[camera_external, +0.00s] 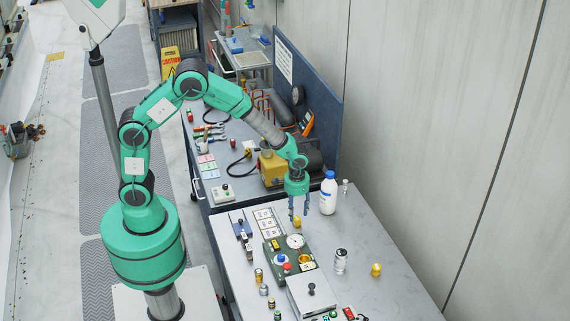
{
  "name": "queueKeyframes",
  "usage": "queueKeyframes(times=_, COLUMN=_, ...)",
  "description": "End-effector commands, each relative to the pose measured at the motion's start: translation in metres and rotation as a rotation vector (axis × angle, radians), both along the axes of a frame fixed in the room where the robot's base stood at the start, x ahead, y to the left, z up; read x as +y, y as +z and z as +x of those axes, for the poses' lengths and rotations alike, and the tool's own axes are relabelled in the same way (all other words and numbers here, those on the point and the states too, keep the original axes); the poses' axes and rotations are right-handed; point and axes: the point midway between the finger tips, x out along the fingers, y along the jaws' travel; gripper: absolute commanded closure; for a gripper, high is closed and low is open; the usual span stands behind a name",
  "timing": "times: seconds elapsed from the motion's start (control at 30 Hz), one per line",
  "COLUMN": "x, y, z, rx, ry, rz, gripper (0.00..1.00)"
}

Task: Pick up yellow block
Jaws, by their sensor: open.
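My gripper (298,214) points down over the bench, its two dark fingers apart and empty as far as I can see. A small yellow piece (297,222) shows just below the fingertips; whether it is the yellow block, and how far below the fingers it sits, I cannot tell. Another small yellow object (376,269) stands on the bench to the right, apart from the gripper. It looks rounded.
A white bottle with a blue cap (328,194) stands close to the right of my gripper. A green control panel (290,256) with knobs lies in front. A small jar (341,260) stands near the middle. The bench top (385,235) is clear at right.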

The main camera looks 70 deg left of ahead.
Motion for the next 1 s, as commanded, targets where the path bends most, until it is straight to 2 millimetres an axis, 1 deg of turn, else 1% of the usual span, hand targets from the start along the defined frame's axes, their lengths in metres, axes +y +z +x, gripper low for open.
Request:
queueKeyframes(times=0.23, x=0.0, y=0.0, z=0.0, rx=0.0, ry=0.0, rz=0.0, gripper=0.52)
queueKeyframes(times=0.33, x=0.0, y=-0.003, z=0.0, rx=0.001, ry=0.0, rz=0.0, gripper=0.52)
queueKeyframes(times=0.47, x=0.0, y=-0.014, z=0.0, rx=0.001, ry=0.0, rz=0.001, gripper=0.52)
queueKeyframes(times=0.6, x=0.0, y=-0.031, z=-0.001, rx=0.003, ry=0.0, rz=0.0, gripper=0.52)
queueKeyframes(times=0.73, x=0.0, y=-0.045, z=0.0, rx=0.001, ry=0.0, rz=0.001, gripper=0.52)
queueKeyframes(times=0.83, x=0.0, y=-0.051, z=0.0, rx=0.001, ry=0.0, rz=0.001, gripper=0.52)
queueKeyframes(times=1.0, x=0.0, y=-0.052, z=0.0, rx=0.0, ry=0.0, rz=0.0, gripper=0.52)
